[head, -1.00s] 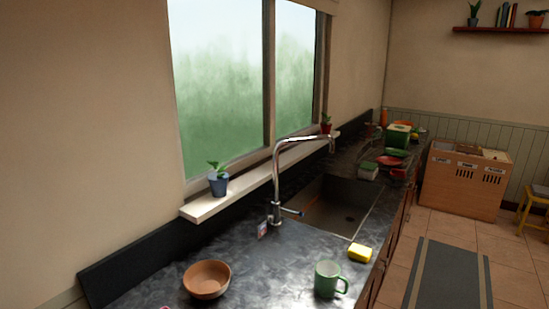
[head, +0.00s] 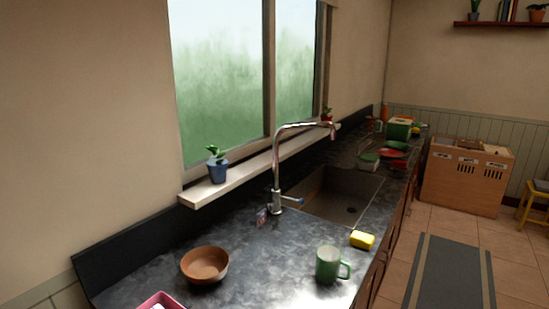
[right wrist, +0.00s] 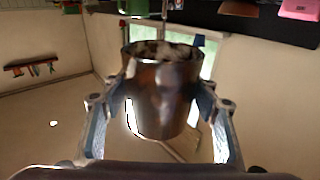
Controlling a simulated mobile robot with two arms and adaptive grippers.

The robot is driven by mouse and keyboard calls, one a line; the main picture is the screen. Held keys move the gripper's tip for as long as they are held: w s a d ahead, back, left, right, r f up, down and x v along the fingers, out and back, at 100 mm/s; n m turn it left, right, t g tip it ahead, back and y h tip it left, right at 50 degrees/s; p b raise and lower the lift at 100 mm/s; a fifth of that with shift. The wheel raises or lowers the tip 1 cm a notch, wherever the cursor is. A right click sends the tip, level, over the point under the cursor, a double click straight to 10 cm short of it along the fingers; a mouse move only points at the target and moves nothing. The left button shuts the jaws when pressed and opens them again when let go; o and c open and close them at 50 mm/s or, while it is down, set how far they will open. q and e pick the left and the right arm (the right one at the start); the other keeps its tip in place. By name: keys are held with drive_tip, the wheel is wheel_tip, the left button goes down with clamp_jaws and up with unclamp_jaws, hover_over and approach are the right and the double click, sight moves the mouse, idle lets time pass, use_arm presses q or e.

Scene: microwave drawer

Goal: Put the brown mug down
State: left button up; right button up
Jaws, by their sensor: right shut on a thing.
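The brown mug (right wrist: 160,88) shows only in the right wrist view, dark and shiny, in the middle of the picture. My right gripper (right wrist: 163,104) is shut on it, with one finger on each side of its body. The mug's handle cannot be made out clearly. The dark countertop (head: 255,262) runs along the window wall in the head view. Neither the brown mug nor my right gripper shows in the head view. My left gripper is in neither view.
Behind are the sink (head: 338,198) and faucet (head: 277,165). The counter between bowl and green mug is bare.

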drive_tip(key=s+d+f+m+h, duration=0.1)
drive_tip(key=s+d+h, duration=0.1)
drive_tip(key=d, duration=0.3)
drive_tip(key=shift+s+d+f+m+h+b, duration=0.15)
drive_tip(key=shift+s+d+m+h+b, duration=0.1)
drive_tip(key=shift+m+h+b, duration=0.1)
drive_tip(key=shift+a, duration=0.1)
